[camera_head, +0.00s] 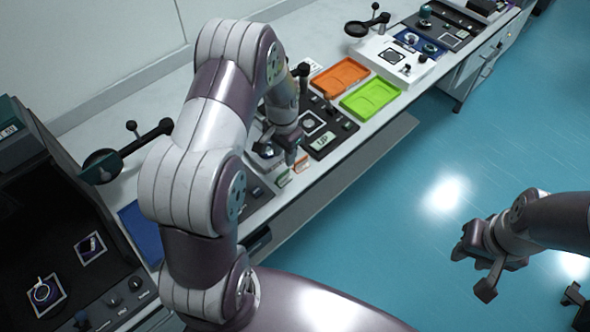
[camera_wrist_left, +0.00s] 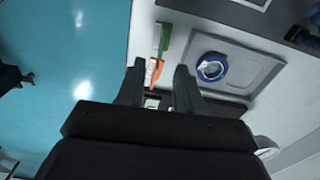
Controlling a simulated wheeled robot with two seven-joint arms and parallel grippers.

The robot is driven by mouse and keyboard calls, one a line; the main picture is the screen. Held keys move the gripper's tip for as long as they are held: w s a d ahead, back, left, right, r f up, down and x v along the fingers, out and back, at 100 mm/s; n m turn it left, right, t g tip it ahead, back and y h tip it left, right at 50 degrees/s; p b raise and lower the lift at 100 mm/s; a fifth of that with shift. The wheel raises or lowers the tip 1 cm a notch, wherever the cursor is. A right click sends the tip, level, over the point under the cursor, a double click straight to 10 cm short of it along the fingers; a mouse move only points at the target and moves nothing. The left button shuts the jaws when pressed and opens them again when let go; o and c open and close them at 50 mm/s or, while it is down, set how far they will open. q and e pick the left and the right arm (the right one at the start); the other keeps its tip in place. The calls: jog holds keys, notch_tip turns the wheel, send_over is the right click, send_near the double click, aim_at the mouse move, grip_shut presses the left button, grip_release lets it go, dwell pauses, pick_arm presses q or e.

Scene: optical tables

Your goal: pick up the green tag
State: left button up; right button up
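The green tag (camera_wrist_left: 164,38) lies on the light table near its front edge in the left wrist view, beyond my left fingertips. It shows small in the camera_head view (camera_head: 283,179), just below my left gripper (camera_head: 291,153). In the left wrist view my left gripper (camera_wrist_left: 160,68) has its two fingers apart. An orange tag (camera_wrist_left: 153,72) shows between those fingertips, and I see no grip on it. My left arm hides part of the table in the camera_head view. My right gripper (camera_head: 478,268) hangs over the floor with its fingers apart and nothing between them.
An orange tray (camera_head: 340,77) and a green tray (camera_head: 370,98) lie farther along the table. A black device with a display (camera_head: 322,138) stands next to my left gripper. A round blue-rimmed part (camera_wrist_left: 212,68) is right of the tags. Open blue floor (camera_head: 450,140) lies in front.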

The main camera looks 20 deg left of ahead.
aim_at(285, 171)
pick_arm(q)
jog(key=f+p, duration=0.1)
jog(key=f, duration=0.8)
jog(key=shift+w+p, duration=0.2)
jog(key=shift+p, duration=0.15)
jog(key=shift+f, duration=0.4)
jog(key=shift+w, duration=0.1)
grip_shut()
